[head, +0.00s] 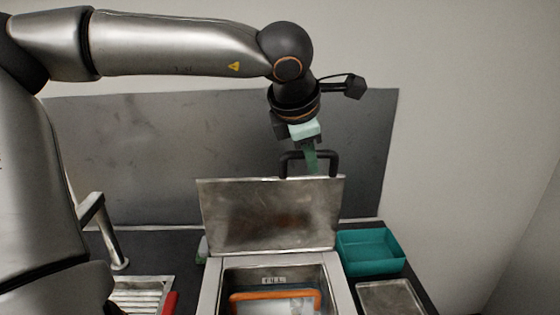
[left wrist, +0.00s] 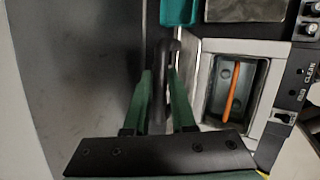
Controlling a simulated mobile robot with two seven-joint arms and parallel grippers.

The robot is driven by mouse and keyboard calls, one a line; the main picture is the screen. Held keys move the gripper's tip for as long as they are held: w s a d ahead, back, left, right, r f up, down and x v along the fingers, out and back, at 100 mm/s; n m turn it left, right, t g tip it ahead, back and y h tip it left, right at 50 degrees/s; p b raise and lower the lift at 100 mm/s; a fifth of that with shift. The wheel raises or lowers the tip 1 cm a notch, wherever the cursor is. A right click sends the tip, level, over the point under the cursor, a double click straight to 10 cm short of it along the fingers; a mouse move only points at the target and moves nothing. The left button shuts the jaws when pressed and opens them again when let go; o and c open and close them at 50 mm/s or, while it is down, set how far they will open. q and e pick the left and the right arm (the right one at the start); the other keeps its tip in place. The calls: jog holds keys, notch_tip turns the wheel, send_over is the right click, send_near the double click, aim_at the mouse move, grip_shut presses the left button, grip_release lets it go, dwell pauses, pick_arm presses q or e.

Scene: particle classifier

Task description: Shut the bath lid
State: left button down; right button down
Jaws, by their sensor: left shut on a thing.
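The bath lid (head: 270,220) is a metal plate standing open and near upright at the back of the bath (head: 345,285). Its black handle (head: 335,162) is on the lid's top edge. My left gripper (head: 312,165) is at this handle, shut on it. In the left wrist view the green fingers (left wrist: 165,95) lie on both sides of the dark handle (left wrist: 160,80). The bath's opening (left wrist: 212,95) shows there too, with an orange handle (left wrist: 232,90) inside. My right gripper is in neither view.
A teal tray (head: 370,250) stands right of the bath, with a metal plate (head: 390,297) in front of it. A slatted rack (head: 140,295) and a red item (head: 170,303) are at the left. A grey panel (head: 150,150) rises behind.

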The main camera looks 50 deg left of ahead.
pick_arm(q)
jog(key=shift+s+d+f, duration=0.1)
jog(key=shift+s+d, duration=0.45)
jog(key=shift+d, duration=0.1)
jog(key=shift+b, duration=0.3)
jog(key=shift+s+d+f+b, duration=0.2)
jog(key=shift+s+d+b, duration=0.35)
jog(key=shift+d, duration=0.15)
jog(key=shift+s+d+f+b, duration=0.15)
jog(key=shift+s+d+b, duration=0.35)
jog(key=shift+d, duration=0.2)
jog(key=shift+s+d+f, duration=0.1)
jog(key=shift+s+d+f+b, duration=0.3)
jog(key=shift+s+d+b, duration=0.25)
jog(key=shift+d+b, duration=0.1)
jog(key=shift+s+d+f+b, duration=0.25)
jog(key=shift+s+d+b, duration=0.25)
jog(key=shift+d, duration=0.1)
jog(key=shift+f, duration=0.1)
